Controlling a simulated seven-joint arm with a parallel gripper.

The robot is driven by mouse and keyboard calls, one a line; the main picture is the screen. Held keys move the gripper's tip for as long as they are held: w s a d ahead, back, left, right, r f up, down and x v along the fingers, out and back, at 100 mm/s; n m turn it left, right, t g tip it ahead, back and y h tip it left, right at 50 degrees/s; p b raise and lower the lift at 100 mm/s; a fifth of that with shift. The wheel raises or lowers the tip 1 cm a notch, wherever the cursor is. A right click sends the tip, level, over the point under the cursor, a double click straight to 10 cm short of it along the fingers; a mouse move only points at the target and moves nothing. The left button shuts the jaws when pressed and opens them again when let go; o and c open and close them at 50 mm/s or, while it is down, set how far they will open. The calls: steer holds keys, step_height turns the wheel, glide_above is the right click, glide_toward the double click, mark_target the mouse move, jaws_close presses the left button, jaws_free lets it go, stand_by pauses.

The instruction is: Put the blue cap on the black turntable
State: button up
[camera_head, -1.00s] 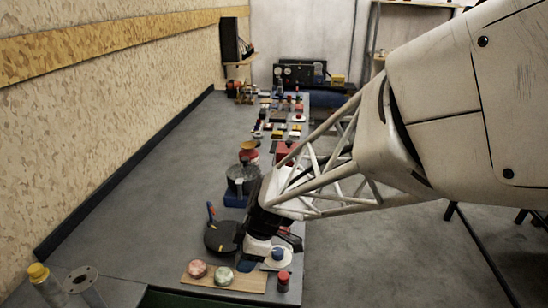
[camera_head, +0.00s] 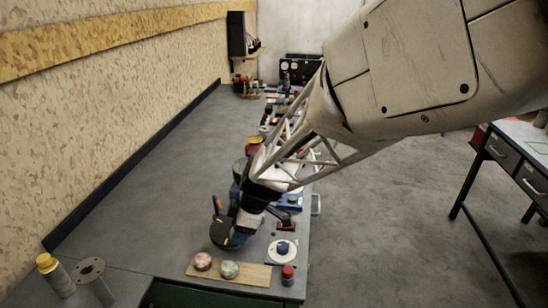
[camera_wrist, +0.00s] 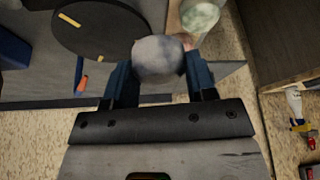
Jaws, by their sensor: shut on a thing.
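My gripper (camera_head: 240,236) is shut on the blue cap (camera_head: 238,239). In the wrist view the cap (camera_wrist: 158,57) is a rounded, greyish-blue thing between the two dark blue fingers (camera_wrist: 157,78). The black turntable (camera_head: 220,236) is a flat dark disc on the bench, partly hidden by my gripper in the head view.
A white disc with a blue knob (camera_head: 283,247) and a red-topped jar (camera_head: 287,275) stand right.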

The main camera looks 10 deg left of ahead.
glide_above(227, 229)
steer(key=d, duration=0.2)
steer(key=shift+s+a+f, duration=0.1)
steer(key=shift+a+f, duration=0.05)
steer(key=shift+f, duration=0.15)
steer(key=shift+w+a, duration=0.2)
steer(key=shift+w, duration=0.05)
steer(key=shift+w+f, duration=0.1)
steer(key=shift+f, duration=1.7)
steer(key=shift+f, duration=0.15)
steer(key=o, duration=1.1)
steer(key=shift+c, duration=0.2)
steer(key=v, duration=1.2)
